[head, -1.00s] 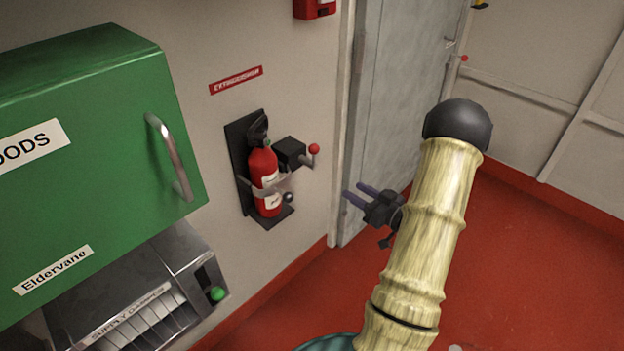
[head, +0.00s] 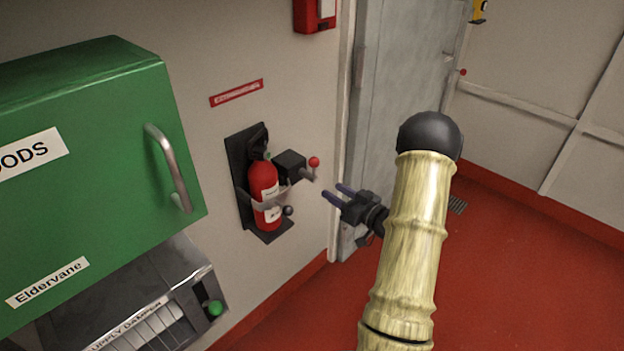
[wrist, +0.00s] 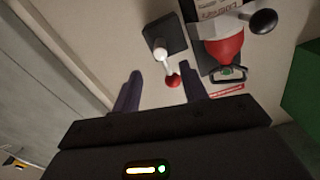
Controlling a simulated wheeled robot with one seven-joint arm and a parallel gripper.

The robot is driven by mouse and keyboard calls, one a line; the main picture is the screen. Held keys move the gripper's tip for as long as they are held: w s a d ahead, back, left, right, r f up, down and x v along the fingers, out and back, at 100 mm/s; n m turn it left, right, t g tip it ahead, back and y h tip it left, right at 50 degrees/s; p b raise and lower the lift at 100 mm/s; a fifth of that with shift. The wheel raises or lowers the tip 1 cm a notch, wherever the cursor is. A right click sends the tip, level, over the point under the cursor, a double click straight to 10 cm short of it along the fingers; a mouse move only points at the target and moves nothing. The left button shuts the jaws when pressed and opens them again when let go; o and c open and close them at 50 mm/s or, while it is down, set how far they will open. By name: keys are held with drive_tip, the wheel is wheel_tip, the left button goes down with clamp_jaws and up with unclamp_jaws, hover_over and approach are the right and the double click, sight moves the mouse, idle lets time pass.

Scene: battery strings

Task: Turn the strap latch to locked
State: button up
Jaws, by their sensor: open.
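The strap latch is a dark block (head: 290,165) with a short light lever ending in a red ball (head: 314,162), on the wall beside a red extinguisher (head: 265,188). A pale strap crosses the extinguisher. My gripper (head: 336,192) is open and empty, just right of and slightly below the red ball. In the wrist view, the red ball (wrist: 173,81) lies between the two purple fingers (wrist: 158,90), nearer the right one, and its lever runs up to the dark block (wrist: 165,36). I cannot tell whether either finger touches the ball.
A green cabinet (head: 90,130) with a metal handle stands at the left, above a supply damper box (head: 150,310) with a green knob. A grey door (head: 400,80) is right of the latch. Red floor (head: 530,270) is clear at the right.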

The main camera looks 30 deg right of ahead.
sight(316, 180)
drive_tip(key=x, duration=0.9)
drive_tip(key=shift+w+a+b, duration=0.15)
drive_tip(key=shift+w+b, duration=0.15)
drive_tip(key=shift+b, duration=0.1)
clamp_jaws()
